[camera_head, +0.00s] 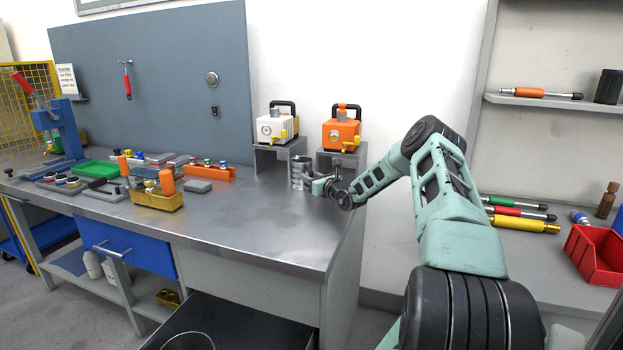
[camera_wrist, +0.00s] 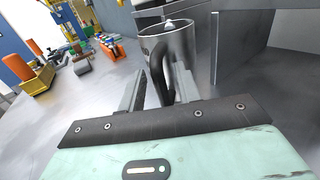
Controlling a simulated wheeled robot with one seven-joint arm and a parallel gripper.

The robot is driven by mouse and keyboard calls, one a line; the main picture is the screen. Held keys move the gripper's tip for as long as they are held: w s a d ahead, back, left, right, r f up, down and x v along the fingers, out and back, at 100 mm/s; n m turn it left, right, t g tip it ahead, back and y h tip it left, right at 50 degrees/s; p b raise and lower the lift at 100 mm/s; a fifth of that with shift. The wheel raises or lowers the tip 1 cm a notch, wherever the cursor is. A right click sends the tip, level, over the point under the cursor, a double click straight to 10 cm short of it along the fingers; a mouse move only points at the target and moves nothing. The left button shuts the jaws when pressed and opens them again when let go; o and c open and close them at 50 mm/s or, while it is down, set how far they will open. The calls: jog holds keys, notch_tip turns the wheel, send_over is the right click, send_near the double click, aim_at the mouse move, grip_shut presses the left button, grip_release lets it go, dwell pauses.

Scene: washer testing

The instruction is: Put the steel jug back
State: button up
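The steel jug (camera_head: 298,172) stands upright on the steel bench top, in front of the grey stand under the white pump. In the wrist view the jug (camera_wrist: 170,42) is straight ahead, its dark handle pointing towards me. My gripper (camera_wrist: 161,82) is open, with one finger on each side of the handle and a visible gap beside it. In the head view my gripper (camera_head: 315,184) is at the jug's right side, and its fingers are too small to make out. The jug's underside is hidden.
A white pump (camera_head: 277,128) and an orange pump (camera_head: 341,133) stand on grey stands (camera_head: 269,155) behind the jug. The front middle of the bench (camera_head: 250,225) is clear.

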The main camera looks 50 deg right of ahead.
jog(key=shift+r, duration=0.1)
jog(key=s, duration=0.4)
jog(key=s+a, duration=0.1)
jog(key=s, duration=0.3)
jog(key=s+a+b, duration=0.1)
jog(key=s, duration=0.2)
jog(key=shift+s+a, duration=0.2)
jog(key=shift+s, duration=0.2)
jog(key=w+a+r+n+g+y, duration=0.25)
jog(key=a+n+y, duration=0.35)
jog(key=a, duration=0.8)
jog(key=w+a+r+n+g+y, duration=0.15)
jog(key=w+a+n+y, duration=0.35)
jog(key=a, duration=0.9)
jog(key=s+a+r+n+g+y, duration=0.1)
jog(key=s+a+n+g+y, duration=0.2)
jog(key=a, duration=0.5)
jog(key=s+a+r+n+g+y, duration=0.1)
jog(key=s+a+n+g, duration=0.1)
jog(key=a+n, duration=0.4)
jog(key=s+a+n+g+h, duration=0.2)
jog(key=s+a+n+g, duration=0.75)
jog(key=s+a, duration=0.65)
jog(key=s+a+n+h, duration=0.2)
jog(key=s+n+h, duration=0.7)
jog(key=s+n, duration=0.7)
jog(key=s+t, duration=0.1)
jog(key=s, duration=0.2)
jog(key=shift+a, duration=0.25)
